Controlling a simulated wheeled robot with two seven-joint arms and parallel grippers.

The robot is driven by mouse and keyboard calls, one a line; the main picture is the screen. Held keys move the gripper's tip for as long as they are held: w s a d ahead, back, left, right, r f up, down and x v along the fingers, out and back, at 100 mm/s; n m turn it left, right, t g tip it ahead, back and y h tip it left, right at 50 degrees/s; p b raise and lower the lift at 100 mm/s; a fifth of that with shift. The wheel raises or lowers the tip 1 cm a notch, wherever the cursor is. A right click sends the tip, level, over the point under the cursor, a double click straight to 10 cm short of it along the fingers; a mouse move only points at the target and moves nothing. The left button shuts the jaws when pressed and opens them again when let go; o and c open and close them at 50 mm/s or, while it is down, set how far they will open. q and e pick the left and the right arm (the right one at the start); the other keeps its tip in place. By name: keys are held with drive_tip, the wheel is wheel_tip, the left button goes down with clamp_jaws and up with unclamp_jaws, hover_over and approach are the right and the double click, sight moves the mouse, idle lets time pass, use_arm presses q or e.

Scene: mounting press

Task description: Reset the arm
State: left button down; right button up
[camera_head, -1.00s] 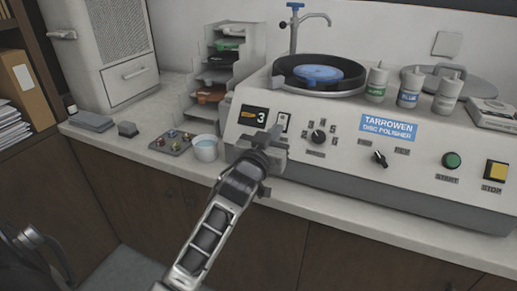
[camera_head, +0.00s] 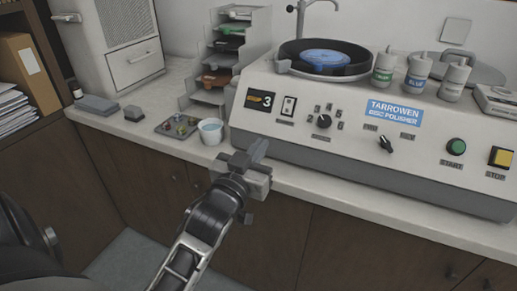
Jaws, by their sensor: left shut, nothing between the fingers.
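My left gripper (camera_head: 258,150) is shut and empty. It hangs in front of the counter edge, below the left part of the disc polisher's front panel, and looks apart from the panel. The disc polisher (camera_head: 330,160) is a pale machine with a "3" display (camera_head: 262,101), a rocker switch (camera_head: 288,106), two dark knobs, a green start button (camera_head: 456,147) and a yellow stop button (camera_head: 500,157). My right gripper does not show.
A white cup (camera_head: 211,137) and a small tray of samples (camera_head: 178,126) stand left of the polisher. Three bottles, one green-labelled (camera_head: 384,68), stand on its top. A stepped rack (camera_head: 225,60) is behind. The floor space before the cabinets is free.

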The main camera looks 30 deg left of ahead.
use_arm(q)
drive_tip(key=s+d+f+m+g+h, duration=0.1)
drive_tip(key=s+d+f+g+h, duration=0.1)
drive_tip(key=f, duration=0.6)
drive_tip(key=s+d+f+m+g+h, duration=0.2)
drive_tip(key=s+d+f+g, duration=0.1)
drive_tip(key=s+d+f, duration=0.4)
drive_tip(key=s+d+f+m+g+h, duration=0.1)
drive_tip(key=s+d+f+g+h, duration=0.1)
drive_tip(key=s+f, duration=0.4)
wheel_tip(320, 180, down, 4)
drive_tip(key=d+g, duration=0.1)
drive_tip(key=d, duration=0.1)
drive_tip(key=shift+s+d+r+m+g, duration=0.25)
drive_tip(key=shift+s+d+m+g, duration=0.05)
drive_tip(key=shift+s+d, duration=0.1)
